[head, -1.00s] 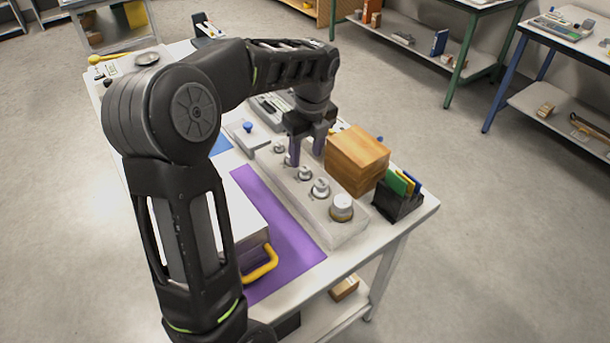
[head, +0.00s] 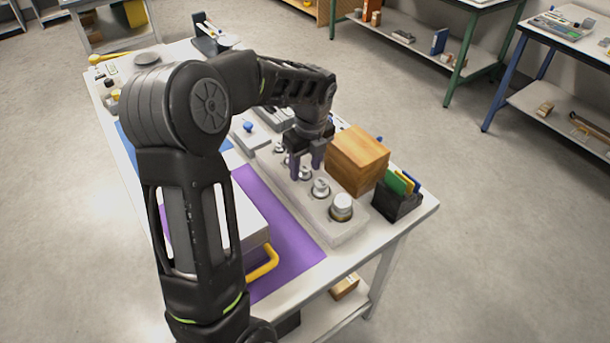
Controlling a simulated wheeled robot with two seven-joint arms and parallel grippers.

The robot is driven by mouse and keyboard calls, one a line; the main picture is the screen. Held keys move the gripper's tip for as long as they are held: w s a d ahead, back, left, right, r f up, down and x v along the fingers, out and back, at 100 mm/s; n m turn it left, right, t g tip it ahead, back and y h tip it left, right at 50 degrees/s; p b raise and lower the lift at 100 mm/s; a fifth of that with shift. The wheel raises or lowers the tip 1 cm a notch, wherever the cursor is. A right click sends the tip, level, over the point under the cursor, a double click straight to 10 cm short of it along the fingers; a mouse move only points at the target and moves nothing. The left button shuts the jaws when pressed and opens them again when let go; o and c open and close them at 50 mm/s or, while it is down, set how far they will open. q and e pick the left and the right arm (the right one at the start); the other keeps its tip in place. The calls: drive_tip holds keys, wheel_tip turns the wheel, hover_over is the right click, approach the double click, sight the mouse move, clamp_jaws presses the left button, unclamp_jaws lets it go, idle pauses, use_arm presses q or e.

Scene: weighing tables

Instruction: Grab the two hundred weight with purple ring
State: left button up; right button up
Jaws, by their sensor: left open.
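A row of metal weights stands in a pale block (head: 345,236) on the white table. The largest weight (head: 341,207) is at the near end, with a smaller weight (head: 321,188) behind it. Another weight (head: 305,173) shows between the fingertips of my left gripper (head: 306,168), and one more (head: 279,148) is partly hidden behind it. My left gripper points down over the block, open, its fingers on either side of that weight; contact cannot be told. No purple ring can be made out on any weight. My right gripper is not in view.
A wooden box (head: 357,160) stands close right of the block, with a black holder of coloured cards (head: 398,200) nearer. A purple mat (head: 290,235) and a white case with a yellow handle (head: 262,264) lie to the left. A blue-knobbed item (head: 248,127) is behind.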

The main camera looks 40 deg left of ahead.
use_arm(q)
clamp_jaws()
idle(0.3)
idle(0.3)
